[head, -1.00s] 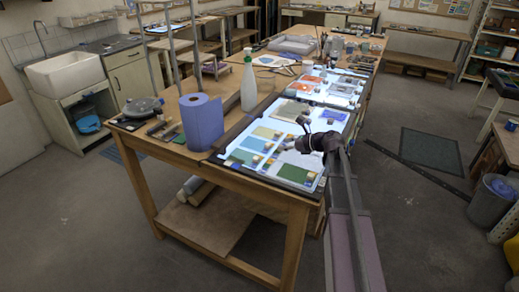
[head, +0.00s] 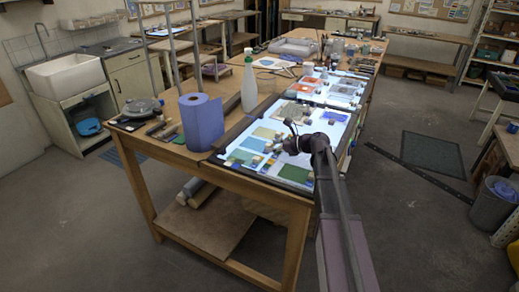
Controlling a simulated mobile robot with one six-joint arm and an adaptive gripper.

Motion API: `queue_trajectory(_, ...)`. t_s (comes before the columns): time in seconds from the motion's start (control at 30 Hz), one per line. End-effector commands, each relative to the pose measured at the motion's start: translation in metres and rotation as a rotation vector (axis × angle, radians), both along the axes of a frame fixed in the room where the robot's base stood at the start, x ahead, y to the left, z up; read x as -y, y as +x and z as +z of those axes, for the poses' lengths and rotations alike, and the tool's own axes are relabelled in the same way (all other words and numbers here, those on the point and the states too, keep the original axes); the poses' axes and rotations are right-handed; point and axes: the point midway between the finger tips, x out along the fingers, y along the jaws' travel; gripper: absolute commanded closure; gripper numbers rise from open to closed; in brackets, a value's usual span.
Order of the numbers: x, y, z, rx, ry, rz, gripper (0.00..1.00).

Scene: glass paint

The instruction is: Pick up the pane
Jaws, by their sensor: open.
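Several flat coloured glass panes lie on the lit light table, and I cannot tell which one the task means. A green pane (head: 241,156) lies at its near left and another green pane (head: 294,173) at the near edge. A yellowish pane (head: 264,133) lies behind them, and a blue pane (head: 333,117) lies farther back. My gripper (head: 287,140) is over the near part of the light table, pointing left, to the right of the yellowish pane. It is open, and I see nothing held. My wrist and fingers hide part of the lit surface; their height above it is unclear.
A blue paper roll (head: 202,121) and a white spray bottle (head: 249,82) stand left of the light table on the wooden bench (head: 180,152). Small blocks (head: 257,160) sit among the near panes. More glass pieces, including an orange one (head: 308,89), lie farther back.

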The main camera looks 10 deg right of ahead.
Motion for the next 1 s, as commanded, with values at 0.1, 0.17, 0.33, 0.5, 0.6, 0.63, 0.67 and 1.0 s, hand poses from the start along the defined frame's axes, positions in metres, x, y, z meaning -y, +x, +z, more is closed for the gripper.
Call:
queue_trajectory(0.1, -0.0056, 0.0047, -0.0038, 0.0, 0.0, 0.0, 0.29)
queue_trajectory(0.17, -0.0065, 0.0052, -0.0039, 0.0, 0.0, -0.001, 0.29)
queue_trajectory(0.33, -0.0063, 0.0051, -0.0032, 0.0, 0.0, -0.001, 0.29)
queue_trajectory(0.5, -0.006, 0.005, -0.0032, 0.0, 0.0, -0.001, 0.29)
queue_trajectory(0.6, -0.0058, 0.005, -0.0033, 0.0, 0.0, -0.001, 0.29)
queue_trajectory(0.63, -0.0058, 0.005, -0.0033, 0.0, 0.0, -0.001, 0.29)
queue_trajectory(0.67, -0.0058, 0.0049, -0.0032, 0.0, 0.0, -0.001, 0.29)
queue_trajectory(1.0, -0.0054, 0.0049, -0.0033, 0.001, 0.0, -0.002, 1.0)
